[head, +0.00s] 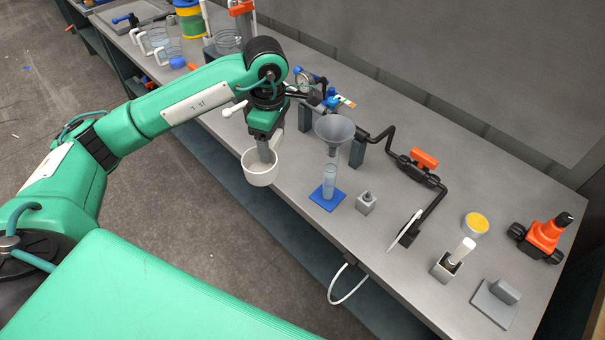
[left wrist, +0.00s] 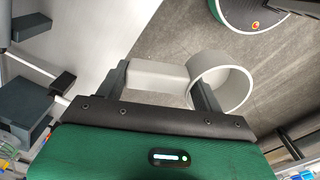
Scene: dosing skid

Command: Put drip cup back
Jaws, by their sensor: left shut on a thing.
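The drip cup (head: 260,178) is a white, round, open cup. In the head view it hangs at the front edge of the bench, left of the blue pad. In the left wrist view the cup (left wrist: 240,88) shows as a hollow round ring with a grey block-like handle (left wrist: 157,78) beside it. My left gripper (head: 264,150) is shut on the cup's handle, one finger on each side of it (left wrist: 163,84). The gripper partly hides the cup's near inside in the head view. My right gripper is not in view.
A funnel (head: 334,129) stands over a clear cylinder (head: 329,180) on a blue pad (head: 318,198), right of the cup. A black pipe with an orange-handled valve (head: 424,158) runs along the bench (head: 470,150). Small grey blocks, a yellow-topped dish (head: 476,224) and an orange device (head: 546,235) stand further right.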

